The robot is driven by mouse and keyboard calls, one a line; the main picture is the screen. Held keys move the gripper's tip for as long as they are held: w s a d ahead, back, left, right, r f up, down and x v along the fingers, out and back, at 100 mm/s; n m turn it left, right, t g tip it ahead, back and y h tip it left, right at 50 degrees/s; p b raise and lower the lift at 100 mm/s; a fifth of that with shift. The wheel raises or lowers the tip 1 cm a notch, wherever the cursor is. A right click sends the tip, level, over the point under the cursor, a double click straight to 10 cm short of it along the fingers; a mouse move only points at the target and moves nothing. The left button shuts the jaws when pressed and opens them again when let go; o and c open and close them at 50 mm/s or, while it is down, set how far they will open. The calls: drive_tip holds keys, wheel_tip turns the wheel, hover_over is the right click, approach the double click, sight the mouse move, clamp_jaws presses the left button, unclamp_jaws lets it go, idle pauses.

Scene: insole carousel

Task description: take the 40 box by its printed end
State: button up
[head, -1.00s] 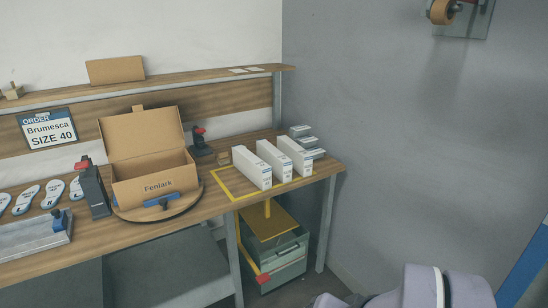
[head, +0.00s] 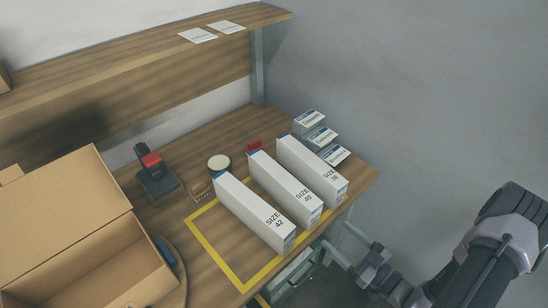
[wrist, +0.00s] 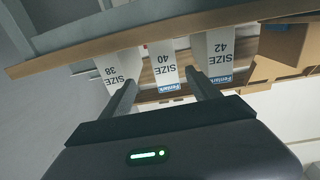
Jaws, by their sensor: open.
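The white 40 box (head: 282,186) stands in the middle of a row of three on the table, its printed end facing the front edge. The 42 box (head: 250,210) is left of it and the 38 box (head: 308,167) right, with narrow gaps between. My gripper (head: 338,250) is off the front edge, apart from the boxes. In the wrist view, the open, empty gripper (wrist: 162,82) points towards the 40 box (wrist: 162,62), which appears upside down between the fingers. The 38 box (wrist: 118,66) shows at left and the 42 box (wrist: 213,50) at right.
A yellow outline (head: 208,247) marks the tabletop around the boxes. Small labelled boxes (head: 322,137) are stacked behind the 38 box. An open cardboard box (head: 75,220) stands at left. A black tool with a red top (head: 153,175) and a round tin (head: 219,164) are behind the row.

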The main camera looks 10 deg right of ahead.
sight(316, 219)
drive_tip(key=b+x, duration=0.3)
drive_tip(key=x, duration=0.8)
drive_tip(key=shift+s+a, duration=0.15)
drive_tip(key=shift+a, duration=0.1)
drive_tip(key=b+x, duration=0.2)
drive_tip(key=x, duration=0.3)
drive_tip(key=shift+a, duration=0.25)
clamp_jaws()
